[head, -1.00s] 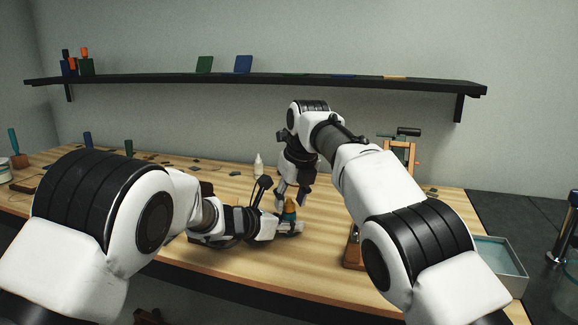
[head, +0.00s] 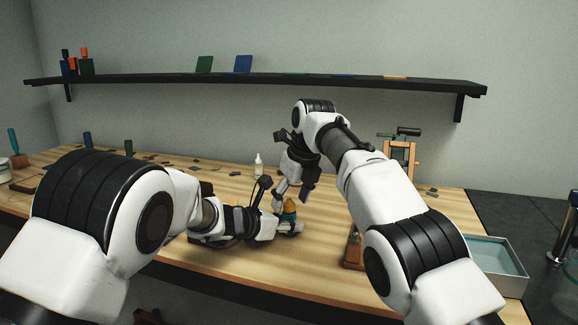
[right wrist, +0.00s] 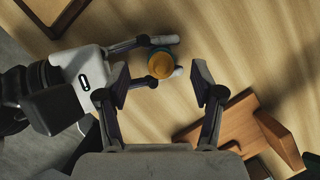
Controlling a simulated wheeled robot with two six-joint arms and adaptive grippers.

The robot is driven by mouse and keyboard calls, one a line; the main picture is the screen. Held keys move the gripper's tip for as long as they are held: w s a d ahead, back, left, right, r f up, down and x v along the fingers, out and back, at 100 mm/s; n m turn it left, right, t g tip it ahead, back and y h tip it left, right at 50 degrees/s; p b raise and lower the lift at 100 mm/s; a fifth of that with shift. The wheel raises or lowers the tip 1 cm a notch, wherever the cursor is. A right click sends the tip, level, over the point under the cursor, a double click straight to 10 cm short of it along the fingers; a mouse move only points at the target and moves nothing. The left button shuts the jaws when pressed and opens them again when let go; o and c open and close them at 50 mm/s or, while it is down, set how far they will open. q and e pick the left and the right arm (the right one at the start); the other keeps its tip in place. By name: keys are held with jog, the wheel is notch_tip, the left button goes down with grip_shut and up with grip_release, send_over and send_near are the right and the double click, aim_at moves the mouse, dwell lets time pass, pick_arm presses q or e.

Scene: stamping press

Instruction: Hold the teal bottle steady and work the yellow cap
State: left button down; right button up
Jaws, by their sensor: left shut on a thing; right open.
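The teal bottle (head: 289,216) stands upright on the wooden table, with the yellow cap (head: 290,205) on its top. In the right wrist view I look down on the yellow cap (right wrist: 161,65), with a teal rim of the bottle (right wrist: 152,50) around it. My left gripper (head: 290,226) is shut on the bottle from the side, low near the table. My right gripper (head: 289,196) is open, pointing down just above the cap. In the right wrist view its two fingers (right wrist: 160,84) are spread apart, and the cap lies between and beyond them, nearer the left finger.
A small white bottle (head: 258,166) stands behind on the table (head: 240,262). A wooden stand (head: 354,250) is to the right, also seen in the right wrist view (right wrist: 225,130). A press-like frame (head: 401,150) stands at the back right, and a pale blue tray (head: 497,255) sits at the right edge.

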pick_arm(q)
jog(key=shift+f, duration=0.25)
pick_arm(e)
jog(key=v, duration=0.5)
jog(key=shift+s+d+r, duration=0.1)
jog(key=shift+d, duration=0.05)
jog(key=s+d, duration=0.6)
jog(key=s, duration=0.3)
jog(key=shift+s+d, duration=0.4)
jog(key=shift+w+a, duration=0.1)
jog(key=shift+w, duration=0.05)
jog(key=c, duration=0.5)
jog(key=shift+m, duration=0.8)
jog(key=w+a, duration=0.2)
jog(key=w, duration=0.1)
jog(key=w+a, duration=0.2)
jog(key=w, duration=0.1)
jog(key=w+a, duration=0.3)
jog(key=shift+w+f, duration=0.25)
jog(key=shift+c, duration=0.2)
jog(key=shift+x, duration=2.45)
